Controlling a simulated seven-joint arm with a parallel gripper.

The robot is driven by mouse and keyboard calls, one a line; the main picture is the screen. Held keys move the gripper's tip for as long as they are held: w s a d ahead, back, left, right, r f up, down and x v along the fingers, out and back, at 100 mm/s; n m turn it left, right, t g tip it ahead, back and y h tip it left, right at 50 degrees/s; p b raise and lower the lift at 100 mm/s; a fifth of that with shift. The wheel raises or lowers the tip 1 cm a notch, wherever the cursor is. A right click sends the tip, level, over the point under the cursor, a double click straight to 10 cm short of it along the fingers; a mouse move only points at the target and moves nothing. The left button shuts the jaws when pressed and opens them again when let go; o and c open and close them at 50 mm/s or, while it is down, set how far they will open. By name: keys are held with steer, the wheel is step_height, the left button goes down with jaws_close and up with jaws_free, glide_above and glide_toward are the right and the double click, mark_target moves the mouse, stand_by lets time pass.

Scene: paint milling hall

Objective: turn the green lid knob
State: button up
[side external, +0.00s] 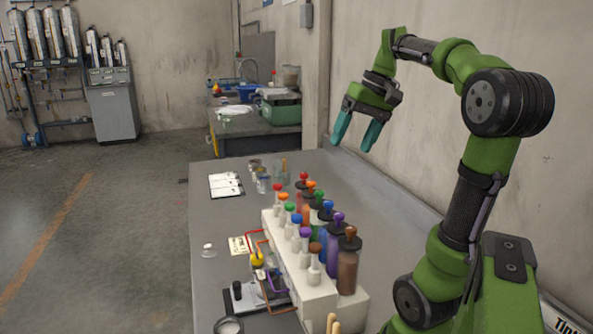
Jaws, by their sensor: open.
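Two green knobs show on the stepped white rack. One green lid knob (290,206) tops a pale bottle in the lower left row, between an orange and a blue knob. Another green knob (319,195) tops a bottle in the right row, partly hidden by its neighbours. I cannot tell which of them is meant. My gripper (350,146) has teal fingers pointing down, spread apart with nothing between them. It is in the air above the far right part of the table, behind the rack and apart from all knobs.
The white rack (318,296) holds several bottles with coloured knobs, close together. Coloured tubing and a small device (243,297) stand left of it. A clipboard (226,185) and small jars (263,182) lie farther back. The grey table (215,215) is clear along its right side by the wall.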

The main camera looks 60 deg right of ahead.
mark_target(320, 190)
steer(key=w+m, duration=0.1)
steer(key=w+m+g, duration=0.1)
steer(key=w, duration=0.1)
steer(key=w+r+m+g, duration=0.1)
steer(key=shift+w+a+r, duration=0.1)
steer(key=shift+w+a, duration=0.15)
steer(key=shift+a, duration=0.05)
steer(key=c, duration=0.4)
steer(key=shift+o, duration=0.2)
steer(key=f+m, duration=0.4)
steer(key=w+f+m+g+h, duration=0.1)
steer(key=f+m, duration=0.3)
steer(key=f, duration=0.1)
steer(key=w+a+f+m, duration=0.1)
steer(key=f+m, duration=0.3)
steer(key=shift+w+f+g, duration=0.2)
steer(key=shift+f+g, duration=0.1)
steer(key=shift+g, duration=0.1)
jaws_close()
